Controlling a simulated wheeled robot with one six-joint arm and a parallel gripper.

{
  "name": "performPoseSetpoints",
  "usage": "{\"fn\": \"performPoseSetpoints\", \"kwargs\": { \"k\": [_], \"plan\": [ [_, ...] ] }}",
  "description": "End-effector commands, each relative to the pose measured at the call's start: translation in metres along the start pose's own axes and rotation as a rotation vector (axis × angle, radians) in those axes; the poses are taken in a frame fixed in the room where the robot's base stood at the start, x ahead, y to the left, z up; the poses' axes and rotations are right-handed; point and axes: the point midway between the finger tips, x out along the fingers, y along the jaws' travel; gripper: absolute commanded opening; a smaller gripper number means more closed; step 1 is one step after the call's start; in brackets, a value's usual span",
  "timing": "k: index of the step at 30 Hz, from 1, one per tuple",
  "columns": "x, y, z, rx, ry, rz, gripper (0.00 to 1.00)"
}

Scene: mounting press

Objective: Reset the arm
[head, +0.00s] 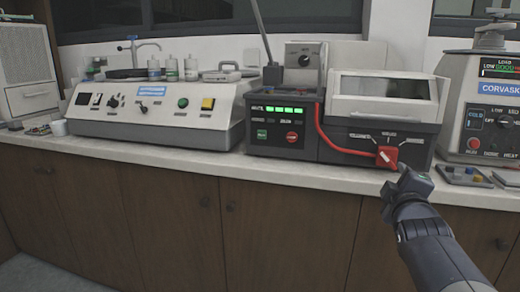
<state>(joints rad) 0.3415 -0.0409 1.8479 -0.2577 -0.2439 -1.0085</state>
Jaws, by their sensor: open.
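My gripper (404,171) is at the end of my dark grey arm, which reaches up from the lower right of the head view. It is open, and I see nothing held in it. It is in front of the counter edge, just below and right of a red knob (387,157) on the dark middle machine (276,125). In this view the fingertips come close to the knob; I cannot tell whether they touch it. The wrist hides a little of the counter edge and the cabinet front.
A light counter (200,162) runs above brown cabinets (170,215). A white machine (155,118) with bottles stands left. A Corvask machine (490,115) stands right, with a small tray (463,176) before it. A red hose (322,125) crosses the middle machine. Space before the cabinets is clear.

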Motion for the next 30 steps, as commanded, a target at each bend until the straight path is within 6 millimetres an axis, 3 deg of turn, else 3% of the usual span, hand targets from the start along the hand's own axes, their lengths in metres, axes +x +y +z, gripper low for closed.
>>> {"fn": "performPoseSetpoints", "kwargs": {
  "k": [3, 23, 30],
  "plan": [
    [-0.012, 0.0, 0.0, 0.001, 0.0, 0.0, 0.41],
    [0.097, -0.002, 0.001, 0.002, 0.0, -0.001, 0.41],
    [0.095, 0.005, -0.002, 0.188, -0.001, -0.002, 0.41]
  ]
}}
